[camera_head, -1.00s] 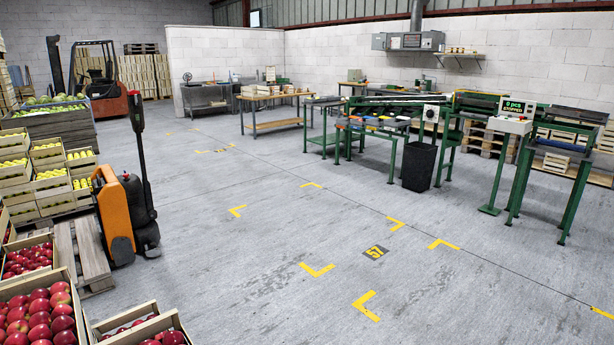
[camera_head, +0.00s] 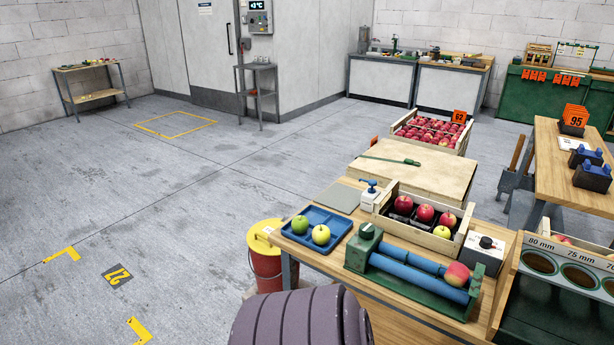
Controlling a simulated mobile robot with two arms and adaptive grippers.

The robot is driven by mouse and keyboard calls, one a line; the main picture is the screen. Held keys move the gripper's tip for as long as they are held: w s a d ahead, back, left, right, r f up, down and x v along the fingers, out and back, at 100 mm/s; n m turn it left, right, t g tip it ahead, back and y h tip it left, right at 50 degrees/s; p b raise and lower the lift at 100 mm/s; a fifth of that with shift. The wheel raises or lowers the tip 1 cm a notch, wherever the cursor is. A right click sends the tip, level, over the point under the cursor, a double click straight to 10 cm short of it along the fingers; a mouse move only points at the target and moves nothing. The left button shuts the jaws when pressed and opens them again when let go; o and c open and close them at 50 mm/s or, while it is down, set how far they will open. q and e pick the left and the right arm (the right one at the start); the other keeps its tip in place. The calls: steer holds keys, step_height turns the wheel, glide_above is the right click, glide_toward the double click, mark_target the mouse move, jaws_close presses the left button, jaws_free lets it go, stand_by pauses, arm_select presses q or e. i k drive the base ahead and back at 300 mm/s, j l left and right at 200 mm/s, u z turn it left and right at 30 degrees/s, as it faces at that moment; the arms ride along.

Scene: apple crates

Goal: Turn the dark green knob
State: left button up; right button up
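On the workbench (camera_head: 405,285) in front, at the lower right, a green roller device (camera_head: 357,256) holds two blue rollers (camera_head: 420,271). A red and yellow apple (camera_head: 457,274) rests at the right end of the rollers. A small dark green round knob (camera_head: 366,230) seems to sit on top of the device's left end block. Its details are too small to tell its setting. A white box with a black knob (camera_head: 486,242) stands to the right, behind the rollers. Neither of my grippers is in view.
A blue tray (camera_head: 341,221) with two apples, a soap-pump-like bottle (camera_head: 370,194) and a wooden apple crate (camera_head: 446,245) share the bench. A red bucket with a yellow lid (camera_head: 266,262) stands at its left end. A sizing board (camera_head: 565,258) is at right. The floor at left is clear.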

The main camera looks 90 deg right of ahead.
mark_target(366, 230)
steer(key=z, duration=3.8)
